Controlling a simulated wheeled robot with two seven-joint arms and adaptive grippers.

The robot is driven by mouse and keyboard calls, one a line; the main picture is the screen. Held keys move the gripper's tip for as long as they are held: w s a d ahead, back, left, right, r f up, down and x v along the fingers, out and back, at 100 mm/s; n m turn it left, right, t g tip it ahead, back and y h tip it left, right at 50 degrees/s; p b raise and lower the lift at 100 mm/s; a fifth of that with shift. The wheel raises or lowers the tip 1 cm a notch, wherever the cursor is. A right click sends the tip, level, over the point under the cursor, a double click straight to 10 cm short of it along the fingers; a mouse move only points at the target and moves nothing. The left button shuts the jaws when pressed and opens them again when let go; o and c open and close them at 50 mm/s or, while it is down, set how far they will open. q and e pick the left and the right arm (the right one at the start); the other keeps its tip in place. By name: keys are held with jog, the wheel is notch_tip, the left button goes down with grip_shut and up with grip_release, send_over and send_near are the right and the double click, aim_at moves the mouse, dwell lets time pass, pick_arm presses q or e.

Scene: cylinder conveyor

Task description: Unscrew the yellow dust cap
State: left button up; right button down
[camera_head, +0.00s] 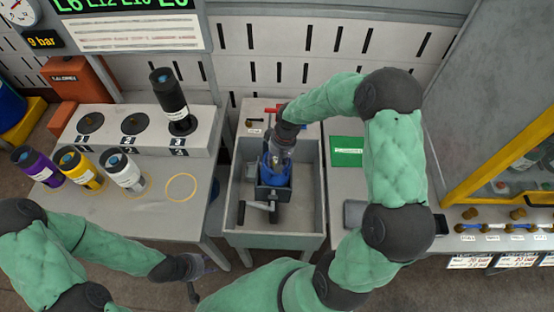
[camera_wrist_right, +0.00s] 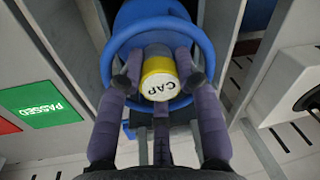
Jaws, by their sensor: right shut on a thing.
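The yellow dust cap (camera_wrist_right: 157,82), with a white top marked CAP, sits on the blue cylinder inside the cylinder's round blue collar (camera_wrist_right: 110,62) in the right wrist view. My right gripper (camera_wrist_right: 158,76) is shut on the cap, one finger on each side. In the head view the blue cylinder (camera_head: 276,174) stands in a dark clamp (camera_head: 262,193) inside a grey tub (camera_head: 235,212). My right gripper (camera_head: 281,155) is over its top and hides the cap there. My left gripper (camera_head: 197,267) is low, left of the tub and away from the cylinder; its fingers are unclear.
Purple (camera_head: 38,165), yellow (camera_head: 80,168) and white (camera_head: 122,170) cylinders stand on the left table, beside an empty yellow ring (camera_head: 181,187). A black cylinder (camera_head: 172,98) stands in the numbered rack (camera_head: 105,145). A green card (camera_head: 346,151) lies right of the tub.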

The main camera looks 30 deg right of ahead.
jog(key=shift+n, duration=0.6)
jog(key=c, duration=0.8)
grip_release()
jog(key=shift+n, duration=0.3)
jog(key=shift+r, duration=0.1)
jog(key=r, duration=0.4)
jog(key=d+r, duration=0.1)
jog(key=r, duration=0.6)
jog(key=shift+s+d+r, duration=0.35)
jog(key=shift+d, duration=0.05)
